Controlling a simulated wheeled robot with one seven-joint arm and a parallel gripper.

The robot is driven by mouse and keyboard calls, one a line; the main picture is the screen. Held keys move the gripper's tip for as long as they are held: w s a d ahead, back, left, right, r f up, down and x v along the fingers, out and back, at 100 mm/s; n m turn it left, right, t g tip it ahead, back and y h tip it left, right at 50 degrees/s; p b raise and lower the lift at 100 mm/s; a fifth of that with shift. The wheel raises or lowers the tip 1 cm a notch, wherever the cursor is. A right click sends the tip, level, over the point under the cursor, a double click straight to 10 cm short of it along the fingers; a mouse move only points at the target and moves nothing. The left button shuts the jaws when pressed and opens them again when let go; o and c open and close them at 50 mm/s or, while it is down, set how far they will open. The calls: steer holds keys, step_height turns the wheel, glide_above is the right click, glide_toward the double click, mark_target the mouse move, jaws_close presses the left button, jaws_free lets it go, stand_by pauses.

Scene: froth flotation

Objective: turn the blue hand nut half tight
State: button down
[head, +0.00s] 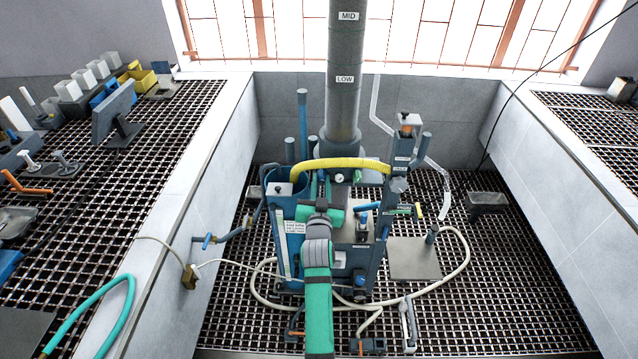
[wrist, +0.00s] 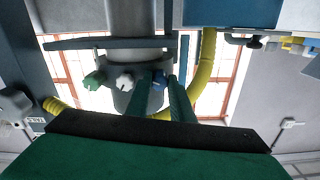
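The blue hand nut (wrist: 158,80) shows in the wrist view, beyond and between the tips of my gripper's two green fingers. My gripper (wrist: 161,88) has its fingers apart with a visible gap; I cannot see clear contact with the nut. A white nut (wrist: 125,82) and a green nut (wrist: 94,80) sit beside the blue one in a row. In the head view my gripper (head: 320,180) reaches the column's base, where the white nut (head: 339,178) and the green nut (head: 356,176) show to its right. The blue nut is hidden there by my fingers.
A yellow hose (head: 340,164) arches over the nuts. A tall grey column (head: 345,80) rises behind them. A blue tank (head: 290,205) stands left of my gripper, and a blue-handled part (head: 368,206) is close on its right. A pale hose (head: 462,262) loops over the grating.

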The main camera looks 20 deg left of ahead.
steer(key=shift+n, duration=1.2)
steer(key=shift+a, duration=0.1)
steer(key=c, duration=1.6)
jaws_free()
steer(key=shift+o, duration=0.2)
steer(key=v, duration=1)
steer(key=shift+s, duration=0.35)
steer(key=shift+r, duration=0.1)
